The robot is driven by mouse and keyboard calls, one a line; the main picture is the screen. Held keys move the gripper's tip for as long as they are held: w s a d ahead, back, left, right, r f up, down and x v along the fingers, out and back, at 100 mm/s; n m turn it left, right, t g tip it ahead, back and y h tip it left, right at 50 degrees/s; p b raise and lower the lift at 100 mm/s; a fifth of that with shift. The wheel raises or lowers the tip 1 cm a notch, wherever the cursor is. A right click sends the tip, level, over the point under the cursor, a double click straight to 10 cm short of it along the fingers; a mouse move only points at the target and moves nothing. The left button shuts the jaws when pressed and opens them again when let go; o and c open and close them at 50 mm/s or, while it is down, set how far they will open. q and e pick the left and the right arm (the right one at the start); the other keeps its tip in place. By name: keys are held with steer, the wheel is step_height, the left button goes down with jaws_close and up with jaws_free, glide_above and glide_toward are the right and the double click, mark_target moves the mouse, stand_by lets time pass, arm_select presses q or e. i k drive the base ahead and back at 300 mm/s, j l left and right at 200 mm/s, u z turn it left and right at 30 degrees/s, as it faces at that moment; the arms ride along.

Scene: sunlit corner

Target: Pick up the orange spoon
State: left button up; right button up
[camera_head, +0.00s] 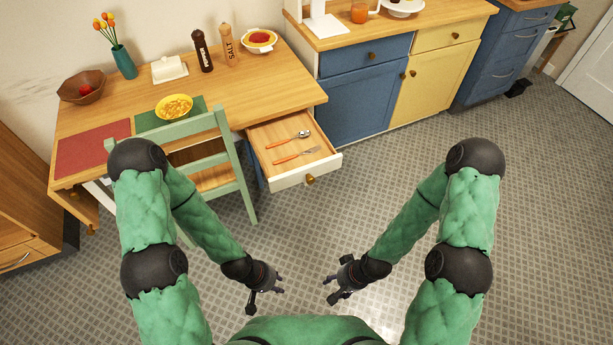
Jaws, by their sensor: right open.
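The orange spoon (283,143) lies in the pulled-out drawer (327,166) of the wooden table, with its orange handle to the left and its metal bowl to the right. An orange-handled fork (288,157) lies just in front of it in the same drawer. My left gripper (279,285) hangs low over the floor, in front of the drawer and apart from it; its jaw opening is too small to judge. My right gripper (331,289) is open and empty, also low over the floor and to the right of the left one.
A green chair (226,150) stands close to the left of the drawer. The table (215,85) carries a yellow bowl (174,106), shakers, a vase and other dishes. Blue and yellow cabinets (366,97) stand behind on the right. The floor (400,170) right of the drawer is clear.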

mark_target(304, 134)
steer(key=i+l, duration=0.45)
steer(key=l, duration=0.3)
steer(key=i+l+u, duration=0.1)
steer(key=i+l, duration=0.15)
steer(key=l, duration=0.1)
